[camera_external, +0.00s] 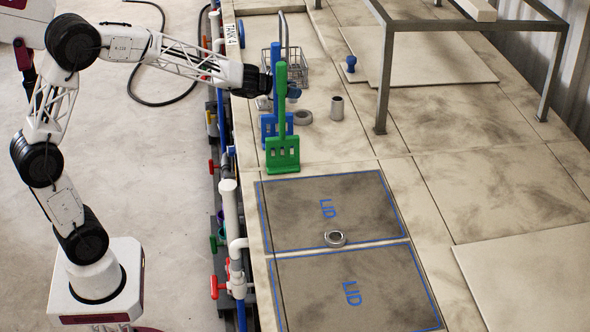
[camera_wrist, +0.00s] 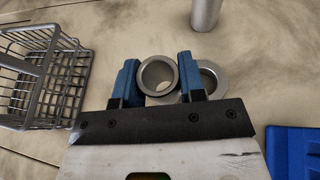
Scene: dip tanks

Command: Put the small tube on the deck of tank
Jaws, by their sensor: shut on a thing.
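My gripper (camera_wrist: 158,84) is shut on a small grey metal tube (camera_wrist: 145,72), seen nearly end-on as a ring between the two blue fingers in the wrist view. In the external view my gripper (camera_external: 291,93) hangs over the pale deck (camera_external: 345,145), partly behind a green paddle; I cannot make out the held tube there. A wider, low grey ring (camera_external: 303,117) lies on the deck below it and shows in the wrist view (camera_wrist: 217,80) just right of the held tube. A taller grey cylinder (camera_external: 337,108) stands to its right.
The green paddle (camera_external: 282,150) and a blue paddle (camera_external: 268,130) stand close to my gripper. A wire basket (camera_external: 296,70) is behind. Two lids marked in blue (camera_external: 300,200) (camera_external: 310,300) lie in front, with another ring (camera_external: 335,239) on them. A metal frame (camera_external: 383,85) stands right.

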